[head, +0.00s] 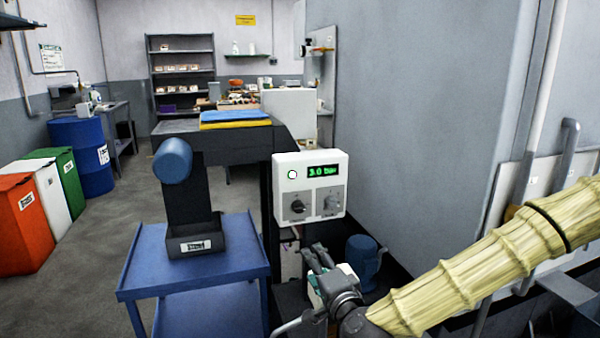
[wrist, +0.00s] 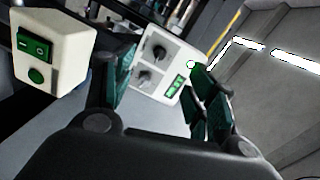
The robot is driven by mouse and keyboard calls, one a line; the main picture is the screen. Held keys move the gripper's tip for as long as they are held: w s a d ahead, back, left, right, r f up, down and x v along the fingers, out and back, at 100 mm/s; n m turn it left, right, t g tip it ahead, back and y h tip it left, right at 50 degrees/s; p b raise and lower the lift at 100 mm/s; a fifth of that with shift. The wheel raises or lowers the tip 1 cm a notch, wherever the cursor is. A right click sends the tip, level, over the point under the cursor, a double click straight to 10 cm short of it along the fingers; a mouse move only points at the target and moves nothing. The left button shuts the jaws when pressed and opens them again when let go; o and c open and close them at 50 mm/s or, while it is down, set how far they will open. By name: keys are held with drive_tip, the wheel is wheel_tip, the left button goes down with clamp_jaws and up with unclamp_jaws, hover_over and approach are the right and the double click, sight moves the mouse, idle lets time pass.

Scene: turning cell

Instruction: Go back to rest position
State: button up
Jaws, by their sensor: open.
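My gripper (head: 320,258) is low in the middle of the head view, at the end of my arm in its pale ribbed sleeve. It is just below a white control box (head: 310,186) with a green "3.0 bar" display and two knobs. In the wrist view the two dark green finger pads of my gripper (wrist: 163,88) stand apart with nothing held between them. The control box (wrist: 158,62) shows beyond and between the fingers there. Its distance from the fingertips is hard to tell.
A blue cart (head: 140,283) with a dark stand is left of my gripper. A blue motor-like part (head: 362,262) is close on its right. A white switch box (wrist: 50,50) shows in the wrist view. A large grey panel (head: 430,100) fills the right.

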drive_tip(key=s+d+f+n+g+p, duration=0.1)
drive_tip(key=s+f+n+g+p, duration=0.15)
drive_tip(key=s+f, duration=0.45)
drive_tip(key=s+d+f+n+g+h+p, duration=0.1)
drive_tip(key=s+f+n+g, duration=0.2)
drive_tip(key=f, duration=0.7)
drive_tip(key=s+d+f+n+g+p, duration=0.1)
drive_tip(key=s+f+g+p, duration=0.15)
drive_tip(key=s+f, duration=0.5)
drive_tip(key=s+d+f+n+g+h+p, duration=0.2)
drive_tip(key=s+d+f+g, duration=0.2)
drive_tip(key=s+d, duration=0.4)
drive_tip(key=s+d+f+n+g+h+p, duration=0.2)
drive_tip(key=s+d+f, duration=0.4)
drive_tip(key=s, duration=0.7)
drive_tip(key=shift+s+d+f+n+g+h+p, duration=0.15)
drive_tip(key=shift+s+d+n+g+h+p, duration=0.15)
drive_tip(key=shift+d+n+g+p, duration=0.45)
drive_tip(key=shift+d+m+g, duration=0.1)
drive_tip(key=shift+m+g, duration=0.15)
drive_tip(key=shift+m, duration=0.05)
